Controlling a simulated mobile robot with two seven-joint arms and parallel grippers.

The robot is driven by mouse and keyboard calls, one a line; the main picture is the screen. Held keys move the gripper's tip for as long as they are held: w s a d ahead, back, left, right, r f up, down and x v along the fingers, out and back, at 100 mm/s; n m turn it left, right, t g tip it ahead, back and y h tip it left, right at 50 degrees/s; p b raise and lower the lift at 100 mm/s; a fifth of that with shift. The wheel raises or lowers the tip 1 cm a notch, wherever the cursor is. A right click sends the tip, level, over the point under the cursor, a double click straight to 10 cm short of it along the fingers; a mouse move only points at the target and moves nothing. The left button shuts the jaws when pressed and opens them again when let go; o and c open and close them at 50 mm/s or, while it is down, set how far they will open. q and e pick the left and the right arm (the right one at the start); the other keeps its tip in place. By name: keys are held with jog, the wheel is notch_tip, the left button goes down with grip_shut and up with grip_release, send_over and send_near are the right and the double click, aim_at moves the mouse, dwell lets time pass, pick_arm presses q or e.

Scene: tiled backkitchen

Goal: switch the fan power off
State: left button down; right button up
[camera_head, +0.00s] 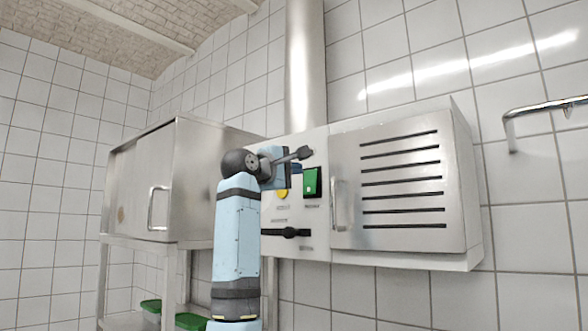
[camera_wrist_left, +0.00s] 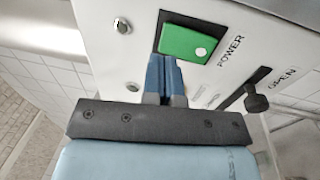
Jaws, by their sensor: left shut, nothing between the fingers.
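The power switch is a green rocker (camera_head: 312,182) in a dark frame on the white control panel, right of my left gripper. In the left wrist view the green switch (camera_wrist_left: 187,44) has a small white dot and the word POWER beside it. My left gripper (camera_head: 292,168) is at the panel, just left of the switch. Its blue fingers (camera_wrist_left: 164,62) are shut with nothing between them, their tips close to the switch's edge. I cannot tell whether they touch it. My right gripper is not in view.
A yellow button (camera_head: 282,194) and a black lever (camera_head: 290,233) sit below on the panel. A slotted metal door (camera_head: 400,190) with a handle is to the right. A steel cabinet (camera_head: 185,185) stands at left, and a wall rail (camera_head: 540,108) at far right.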

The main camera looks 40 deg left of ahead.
pick_arm(q)
jog(key=s+r+b, duration=0.1)
jog(key=s+b, duration=0.3)
jog(key=s, duration=0.6)
jog(key=shift+a, duration=0.4)
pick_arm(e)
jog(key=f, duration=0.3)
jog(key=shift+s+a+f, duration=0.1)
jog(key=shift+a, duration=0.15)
pick_arm(q)
jog(key=shift+r, duration=0.15)
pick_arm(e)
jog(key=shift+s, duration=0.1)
